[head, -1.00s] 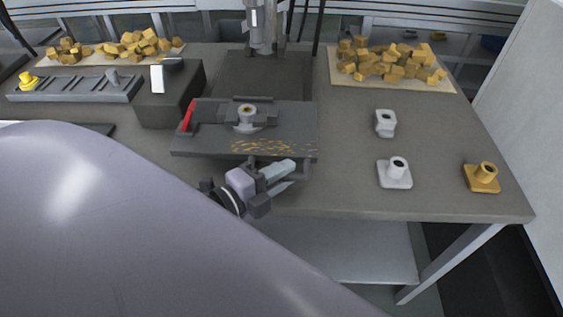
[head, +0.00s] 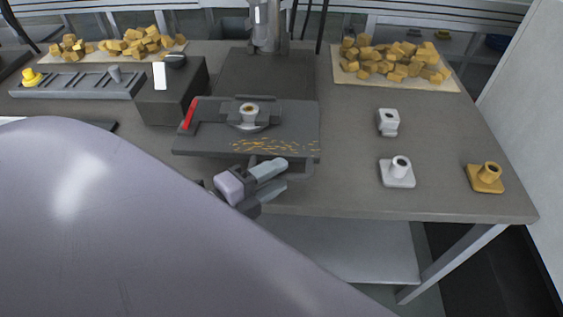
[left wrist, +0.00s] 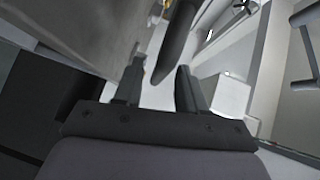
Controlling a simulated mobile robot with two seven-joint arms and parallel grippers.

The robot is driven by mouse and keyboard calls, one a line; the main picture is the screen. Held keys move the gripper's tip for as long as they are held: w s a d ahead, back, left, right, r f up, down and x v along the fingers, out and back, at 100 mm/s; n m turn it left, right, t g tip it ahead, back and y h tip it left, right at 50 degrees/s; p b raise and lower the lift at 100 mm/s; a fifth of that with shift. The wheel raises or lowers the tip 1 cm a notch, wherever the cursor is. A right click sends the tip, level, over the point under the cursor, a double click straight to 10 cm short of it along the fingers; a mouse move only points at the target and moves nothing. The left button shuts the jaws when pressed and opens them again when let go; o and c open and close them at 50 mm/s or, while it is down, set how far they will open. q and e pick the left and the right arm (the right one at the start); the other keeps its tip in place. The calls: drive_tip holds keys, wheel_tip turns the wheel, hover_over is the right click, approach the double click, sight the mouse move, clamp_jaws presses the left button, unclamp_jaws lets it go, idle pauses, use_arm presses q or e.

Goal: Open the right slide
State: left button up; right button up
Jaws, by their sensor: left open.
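A dark flat plate (head: 220,142) with a clamp and a red lever on it sits under the drill column. A dark bar handle (head: 310,170) sticks out from its front edge near the right. I take this plate for the slide, but no label shows. My left gripper (head: 270,179) is open at the front of the plate, by the handle, partly covering it. In the left wrist view a dark rounded bar (left wrist: 178,42) shows between the two spread fingers (left wrist: 158,88). I cannot tell whether they touch it. My right gripper is not in view.
Yellow chips (head: 265,146) lie on the plate's front. Two white flanged parts (head: 397,175) and a brass one (head: 485,180) stand at the right. A dark block (head: 172,95) stands left of the plate. The table's front edge is below the gripper.

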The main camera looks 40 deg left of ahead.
use_arm(q)
drive_tip(key=shift+v, duration=2.3)
